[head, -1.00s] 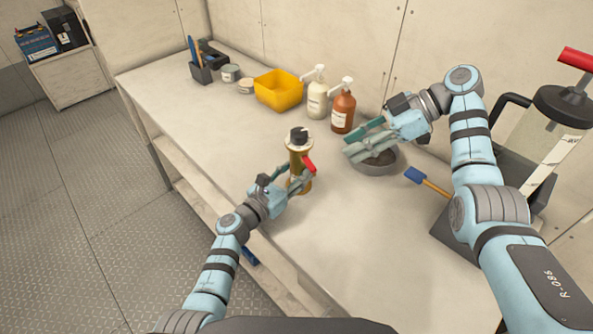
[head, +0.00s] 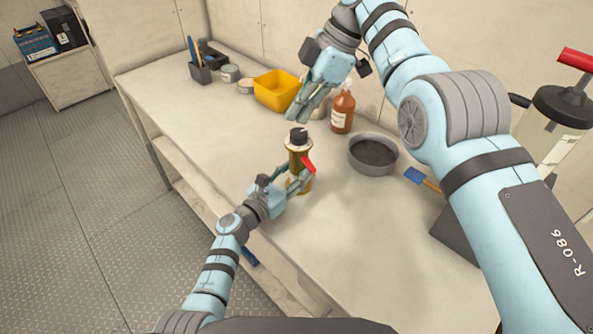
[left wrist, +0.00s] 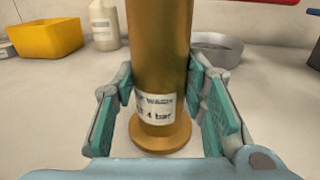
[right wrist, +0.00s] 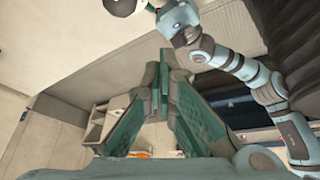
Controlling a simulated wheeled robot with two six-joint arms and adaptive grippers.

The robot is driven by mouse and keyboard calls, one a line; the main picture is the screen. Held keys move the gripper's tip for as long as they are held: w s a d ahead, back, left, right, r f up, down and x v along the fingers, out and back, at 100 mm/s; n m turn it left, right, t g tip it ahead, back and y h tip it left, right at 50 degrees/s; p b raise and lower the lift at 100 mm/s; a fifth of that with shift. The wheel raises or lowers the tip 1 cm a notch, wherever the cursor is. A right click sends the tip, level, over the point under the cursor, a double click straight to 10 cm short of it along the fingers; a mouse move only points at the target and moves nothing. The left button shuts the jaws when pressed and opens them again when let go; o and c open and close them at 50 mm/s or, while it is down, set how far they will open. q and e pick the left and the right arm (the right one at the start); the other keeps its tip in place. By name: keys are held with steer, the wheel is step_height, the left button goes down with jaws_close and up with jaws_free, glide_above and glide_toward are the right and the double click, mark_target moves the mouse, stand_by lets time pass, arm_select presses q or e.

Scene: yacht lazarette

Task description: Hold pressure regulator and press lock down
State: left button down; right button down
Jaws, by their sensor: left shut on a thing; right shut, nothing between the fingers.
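The pressure regulator (head: 298,160) stands upright on the bench, a brass cylinder with a black knob on top, a pale collar and a red piece at its right side. My left gripper (head: 300,182) is shut around its brass body. In the left wrist view the brass body (left wrist: 160,50) is between the two fingers (left wrist: 160,85), with a pressure label and a flared foot on the bench. My right gripper (head: 296,115) is shut and empty, its fingertips pointing down just above the black knob (head: 299,136). In the right wrist view its fingers (right wrist: 162,75) meet.
Behind stand a yellow bin (head: 277,90), a brown pump bottle (head: 342,112) and a pale bottle mostly hidden by my right gripper. A grey round pan (head: 373,154) and a blue-tipped brush (head: 418,176) lie to the right. The bench front is clear.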

arm_select(q)
steer(key=shift+a, duration=0.15)
arm_select(e)
step_height(320, 180, down, 5)
steer(key=d+h, duration=0.2)
steer(key=d, duration=0.1)
arm_select(q)
steer(key=shift+d, duration=0.2)
arm_select(e)
glide_above(311, 166)
steer(key=f, duration=0.5)
steer(key=shift+d, duration=0.25)
arm_select(q)
steer(key=shift+a, duration=0.1)
arm_select(e)
steer(key=shift+a+f, duration=0.15)
steer(key=shift+f, duration=0.3)
steer(key=shift+f, duration=1.65)
